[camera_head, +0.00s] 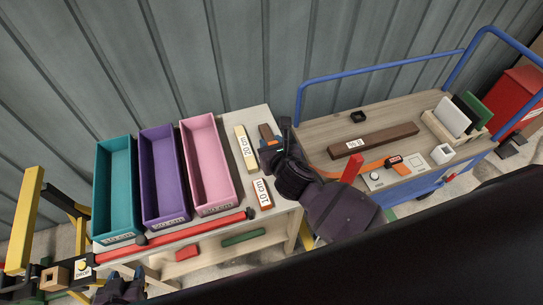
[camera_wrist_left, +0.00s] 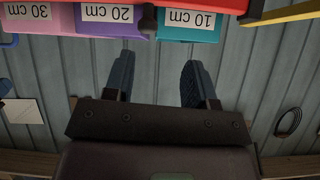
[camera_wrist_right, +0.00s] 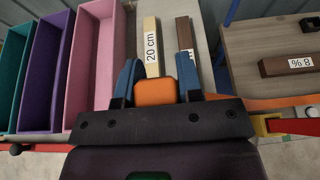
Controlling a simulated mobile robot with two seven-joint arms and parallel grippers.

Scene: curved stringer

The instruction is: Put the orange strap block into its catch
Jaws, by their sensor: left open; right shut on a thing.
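My right gripper (camera_head: 270,142) is shut on the orange strap block (camera_wrist_right: 155,92), which sits between its two fingers in the right wrist view. It is at the right end of the shelf top, by the dark brown piece. An orange strap (camera_head: 372,167) runs across the trolley deck towards my right arm, which hides part of it. A small orange-red labelled piece (camera_head: 393,161) lies by a pale plate with a round knob (camera_head: 376,176) on the trolley; I cannot tell which part is the catch. My left gripper (camera_wrist_left: 156,80) is open and empty, facing the bin fronts.
Teal (camera_head: 115,238), purple (camera_head: 163,219) and pink (camera_head: 214,206) bins stand on the shelf. A 20 cm beam (camera_head: 246,148) lies beside them. A red bar (camera_head: 180,235) runs along the front. The trolley deck (camera_head: 325,135) carries a brown labelled beam (camera_head: 373,141) and a holder with panels.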

